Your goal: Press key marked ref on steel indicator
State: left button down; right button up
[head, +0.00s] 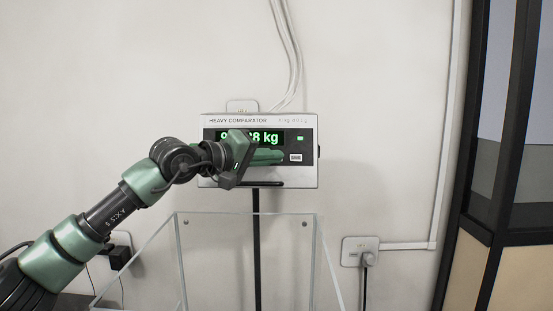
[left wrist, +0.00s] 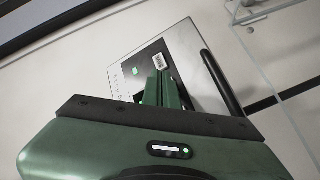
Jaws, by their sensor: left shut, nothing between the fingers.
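The steel indicator (head: 307,174), marked HEAVY COMPARATOR, is on a dark post in the middle of the head view. Its green display (head: 265,136) is partly covered by my left gripper and ends in "8 kg". A small white key (head: 295,157) is low on the right of its face; its lettering is too small to read. My left gripper (head: 281,156) is shut and empty, its tips just left of the key. In the left wrist view the tips (left wrist: 160,73) point at the indicator face (left wrist: 184,45), just short of the white key (left wrist: 159,60). Contact cannot be told. My right gripper is not in view.
A clear-walled box (head: 318,250) stands below the indicator, around the post. Cables (head: 291,50) run up the wall behind it. A wall socket (head: 360,250) is at the lower right, and a dark-framed partition (head: 480,180) is at the far right.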

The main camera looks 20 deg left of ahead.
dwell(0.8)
pick_arm(q)
jog(key=shift+w+a+f, duration=0.1)
jog(key=shift+w, duration=0.3)
jog(key=shift+w+a+f+p, duration=0.1)
jog(key=shift+w+p, duration=0.2)
dwell(0.8)
jog(key=shift+s, duration=0.1)
jog(key=shift+s+b, duration=0.3)
jog(key=shift+b, duration=0.1)
jog(key=shift+s+d+r, duration=0.2)
jog(key=shift+s, duration=0.1)
